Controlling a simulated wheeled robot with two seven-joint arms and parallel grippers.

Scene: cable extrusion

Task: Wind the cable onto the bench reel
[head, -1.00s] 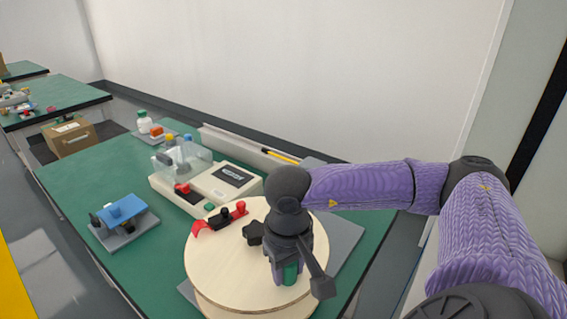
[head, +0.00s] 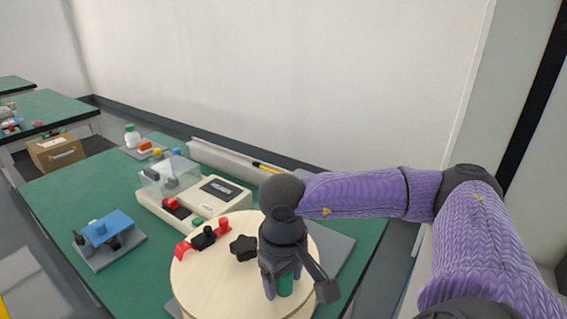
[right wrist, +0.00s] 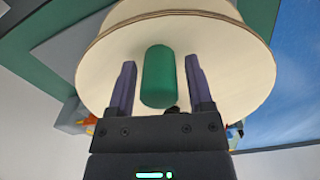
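The bench reel is a round pale wooden drum (head: 205,286) with a black star knob (head: 243,248) at its middle and an upright green handle (head: 286,286). My right gripper (head: 284,284) points down over the handle. In the right wrist view the handle (right wrist: 159,76) stands between the two purple fingers (right wrist: 160,88), with a gap on each side, so the gripper is open around it. A black clamp with red ends (head: 204,238) lies at the reel's upper left edge. I cannot make out the cable. My left gripper is out of view.
A beige machine (head: 209,205) with a clear cover stands behind the reel. A blue-topped fixture (head: 107,228) is on the left of the green bench (head: 60,200). A white bottle (head: 132,136) and small coloured parts stand at the back. Bare bench lies between fixture and reel.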

